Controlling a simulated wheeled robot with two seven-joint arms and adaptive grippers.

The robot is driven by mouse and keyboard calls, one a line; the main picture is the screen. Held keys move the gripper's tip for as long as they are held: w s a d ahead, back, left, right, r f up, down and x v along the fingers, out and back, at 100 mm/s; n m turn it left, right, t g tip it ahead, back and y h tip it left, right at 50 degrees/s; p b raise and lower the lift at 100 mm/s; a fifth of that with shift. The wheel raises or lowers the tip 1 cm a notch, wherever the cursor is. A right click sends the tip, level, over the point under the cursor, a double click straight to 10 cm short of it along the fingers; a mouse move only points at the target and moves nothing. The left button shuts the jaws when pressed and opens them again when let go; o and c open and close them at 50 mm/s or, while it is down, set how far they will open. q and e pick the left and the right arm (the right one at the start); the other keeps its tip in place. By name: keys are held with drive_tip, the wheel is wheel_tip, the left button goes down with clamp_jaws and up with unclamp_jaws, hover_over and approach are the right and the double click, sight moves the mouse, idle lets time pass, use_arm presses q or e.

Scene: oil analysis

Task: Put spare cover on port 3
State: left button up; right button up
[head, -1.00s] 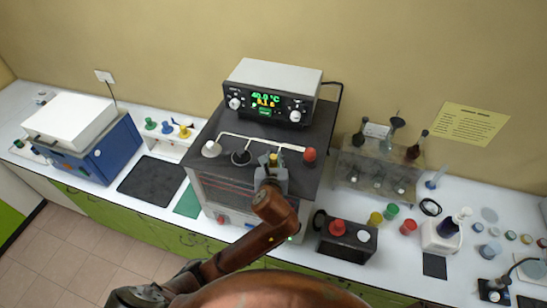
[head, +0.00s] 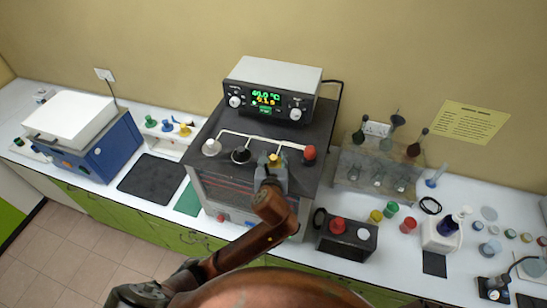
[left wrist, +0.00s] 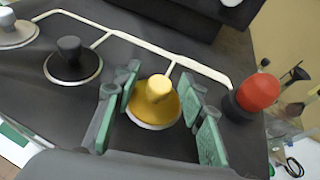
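A yellow knobbed cover (left wrist: 158,98) sits on a pale ring on the dark bath top, third from left in a row with white, black and red ones. It also shows in the head view (head: 275,159). My left gripper (left wrist: 158,120) is open, with its green-padded fingers apart on either side of the yellow cover; I see gaps on both sides. It also shows in the head view (head: 272,174), at the front of the bath. The white cover (head: 211,147), black cover (head: 241,155) and red cover (head: 309,153) stand on the bath top. My right gripper is not in view.
A controller with a lit display (head: 270,90) stands behind the covers. A glassware rack (head: 375,172) stands to the right. A dark box with a red knob (head: 345,238) and small coloured cups are at the front right. A blue instrument (head: 95,145) stands at the left.

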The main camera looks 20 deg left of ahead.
use_arm(q)
drive_tip(key=v, duration=1.2)
drive_tip(key=shift+s+f, duration=0.1)
idle(0.4)
